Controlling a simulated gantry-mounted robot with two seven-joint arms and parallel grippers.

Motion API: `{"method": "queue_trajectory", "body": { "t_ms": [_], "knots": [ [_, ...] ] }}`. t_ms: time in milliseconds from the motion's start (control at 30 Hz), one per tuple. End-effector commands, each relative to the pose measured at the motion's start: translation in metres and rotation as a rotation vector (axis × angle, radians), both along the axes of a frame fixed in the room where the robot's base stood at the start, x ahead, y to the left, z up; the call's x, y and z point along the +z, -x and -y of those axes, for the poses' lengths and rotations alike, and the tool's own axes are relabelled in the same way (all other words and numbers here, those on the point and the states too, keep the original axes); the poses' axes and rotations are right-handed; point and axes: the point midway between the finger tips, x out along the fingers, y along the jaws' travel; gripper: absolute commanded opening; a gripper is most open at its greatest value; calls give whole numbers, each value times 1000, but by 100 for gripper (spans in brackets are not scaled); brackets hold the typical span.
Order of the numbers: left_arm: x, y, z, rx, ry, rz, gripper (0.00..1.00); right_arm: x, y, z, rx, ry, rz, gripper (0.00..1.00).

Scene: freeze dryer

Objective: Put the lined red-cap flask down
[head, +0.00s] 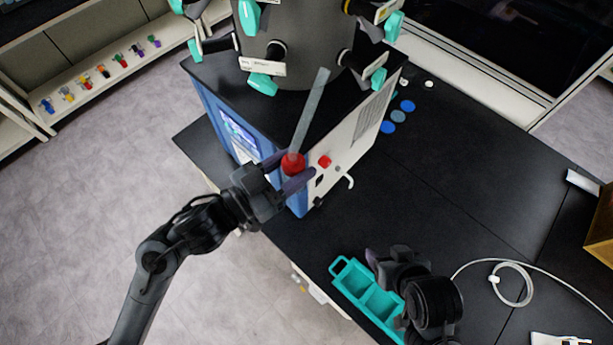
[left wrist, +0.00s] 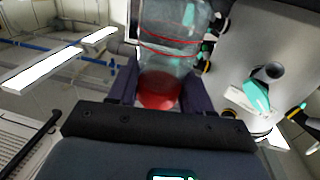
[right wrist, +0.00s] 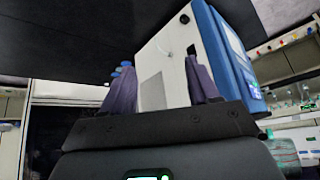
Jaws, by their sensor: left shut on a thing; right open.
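My left gripper (head: 286,172) is shut on the lined red-cap flask beside the front corner of the freeze dryer (head: 335,140). The flask's red cap (head: 293,164) shows between the fingers, with a pale translucent strip slanting up from it. In the left wrist view, the clear glass flask (left wrist: 172,40) has red lines around it and its red cap (left wrist: 158,92) lies between the fingers. My right gripper (head: 376,258) is open beside the teal rack (head: 341,266), whose right part is hidden behind it. The right wrist view shows nothing between its fingers (right wrist: 160,88).
The freeze dryer's grey drum (head: 310,40) carries several teal-handled valves. A white cable (head: 512,265) coils on the right of the black bench (head: 450,190). The bench between dryer and cable is clear.

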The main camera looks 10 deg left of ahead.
Motion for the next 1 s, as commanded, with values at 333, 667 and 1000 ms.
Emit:
{"method": "queue_trajectory", "body": {
  "t_ms": [333, 667, 1000],
  "knots": [
    [0, 0, 0, 0, 1, 1, 18, 141, -64, -104, 164, -178, 388, 60],
    [0, 0, 0, 1, 1, 1, 18, 218, -59, -166, 310, -243, 572, 60],
    [0, 0, 0, 1, 1, 1, 18, 212, -65, -195, 368, -224, 567, 60]
  ]
}}
